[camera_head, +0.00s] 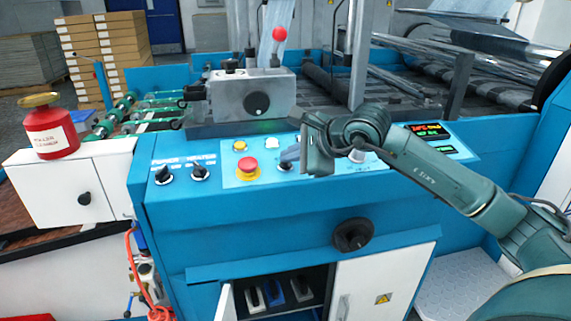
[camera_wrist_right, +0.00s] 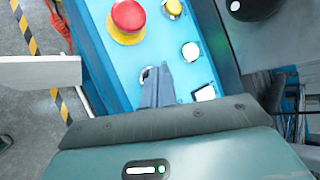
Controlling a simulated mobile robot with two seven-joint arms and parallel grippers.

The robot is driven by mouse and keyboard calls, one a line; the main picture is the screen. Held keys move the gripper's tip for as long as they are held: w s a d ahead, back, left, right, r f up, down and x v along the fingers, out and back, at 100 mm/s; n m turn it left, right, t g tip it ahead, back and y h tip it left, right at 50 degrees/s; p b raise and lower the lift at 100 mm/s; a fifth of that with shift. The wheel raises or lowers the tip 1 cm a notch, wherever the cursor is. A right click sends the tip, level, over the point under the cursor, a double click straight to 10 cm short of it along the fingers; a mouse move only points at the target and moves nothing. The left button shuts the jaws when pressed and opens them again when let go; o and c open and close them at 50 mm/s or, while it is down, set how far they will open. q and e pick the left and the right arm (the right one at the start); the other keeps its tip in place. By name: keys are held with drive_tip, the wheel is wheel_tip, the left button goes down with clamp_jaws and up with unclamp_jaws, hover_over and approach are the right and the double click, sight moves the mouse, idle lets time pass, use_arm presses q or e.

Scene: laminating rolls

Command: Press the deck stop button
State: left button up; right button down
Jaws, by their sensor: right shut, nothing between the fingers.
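A red mushroom button (camera_head: 247,166) on a yellow base sits on the light-blue panel of the machine's deck. It also shows at the top of the right wrist view (camera_wrist_right: 128,16). I cannot read a label naming it the deck stop. My right gripper (camera_head: 289,160) is shut and empty, low over the panel to the right of the red button. In the right wrist view its fingers (camera_wrist_right: 157,84) partly cover a silver-ringed control (camera_wrist_right: 146,74); I cannot tell whether they touch it. My left gripper is out of view.
A yellow button (camera_head: 240,146) and a white button (camera_head: 271,145) sit behind the red one. Black selector knobs (camera_head: 199,172) are to its left. A grey metal unit (camera_head: 250,97) with a black knob rises behind. A red can (camera_head: 50,132) stands on the left cabinet.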

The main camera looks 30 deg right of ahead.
drive_tip(key=shift+f, duration=0.25)
drive_tip(key=shift+r, duration=0.1)
idle(0.3)
drive_tip(key=shift+s+r, duration=0.15)
drive_tip(key=shift+r, duration=0.65)
drive_tip(key=r+p, duration=0.1)
drive_tip(key=r, duration=0.1)
drive_tip(key=s+r+p, duration=0.1)
drive_tip(key=r+p, duration=0.1)
drive_tip(key=r, duration=0.1)
drive_tip(key=shift+a, duration=0.15)
drive_tip(key=shift+f, duration=0.1)
idle(0.5)
